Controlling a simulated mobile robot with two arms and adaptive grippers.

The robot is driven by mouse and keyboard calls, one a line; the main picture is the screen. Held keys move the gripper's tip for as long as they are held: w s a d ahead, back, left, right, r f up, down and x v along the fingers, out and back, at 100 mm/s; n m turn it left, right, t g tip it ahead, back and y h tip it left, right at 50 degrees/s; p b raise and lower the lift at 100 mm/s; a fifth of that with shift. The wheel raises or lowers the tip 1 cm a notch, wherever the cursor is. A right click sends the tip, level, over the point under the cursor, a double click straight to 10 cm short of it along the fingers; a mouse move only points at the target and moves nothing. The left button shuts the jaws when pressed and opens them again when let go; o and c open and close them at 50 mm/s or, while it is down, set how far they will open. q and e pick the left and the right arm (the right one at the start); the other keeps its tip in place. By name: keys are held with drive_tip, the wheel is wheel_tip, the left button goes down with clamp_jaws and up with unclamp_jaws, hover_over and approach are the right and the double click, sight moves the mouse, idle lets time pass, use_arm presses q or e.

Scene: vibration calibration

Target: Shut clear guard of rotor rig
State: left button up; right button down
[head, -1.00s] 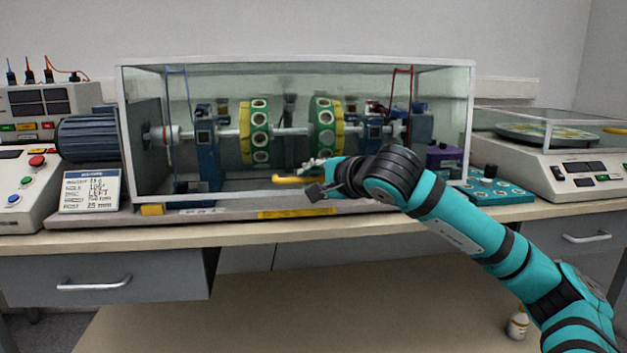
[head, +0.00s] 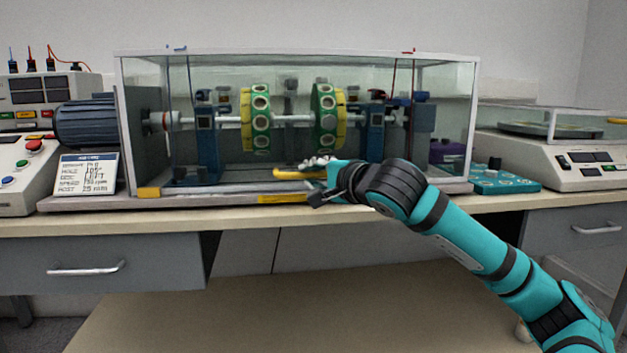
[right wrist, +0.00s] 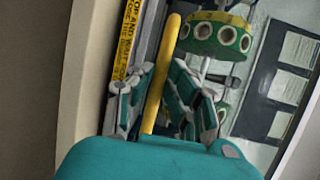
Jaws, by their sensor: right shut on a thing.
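The rotor rig stands on the bench, with green and yellow rotor discs (head: 262,118) on a shaft inside its clear guard (head: 219,75). The guard's front stands over the rig, its lower edge close to the base (head: 375,194); I cannot tell if a gap remains. A yellow handle (head: 290,174) is low on the guard's front. My right gripper (head: 318,176) is at this handle, coming from the right. In the right wrist view the yellow handle (right wrist: 170,75) runs between its fingers (right wrist: 159,95), which are shut on it. My left gripper is not in view.
A motor (head: 88,123) and a sign card (head: 86,175) are at the rig's left. A teal tray (head: 503,180) and a white balance (head: 550,160) stand at its right. Grey drawers (head: 90,265) lie below the bench edge.

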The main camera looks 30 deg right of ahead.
drive_tip(key=shift+w+a+f+g, duration=0.1)
drive_tip(key=shift+a+f+g, duration=0.1)
drive_tip(key=shift+f, duration=0.5)
drive_tip(key=shift+w+a+f+g, duration=0.1)
drive_tip(key=shift+f+g, duration=0.1)
drive_tip(key=shift+f, duration=0.45)
drive_tip(key=c, duration=1.7)
unclamp_jaws()
drive_tip(key=shift+s+d, duration=0.1)
drive_tip(key=shift+s, duration=0.05)
drive_tip(key=shift+o, duration=1.4)
drive_tip(key=shift+s+d, duration=0.1)
drive_tip(key=shift+d, duration=0.05)
drive_tip(key=shift+o, duration=0.5)
drive_tip(key=shift+s, duration=0.1)
drive_tip(key=v, duration=1.2)
drive_tip(key=shift+r, duration=0.3)
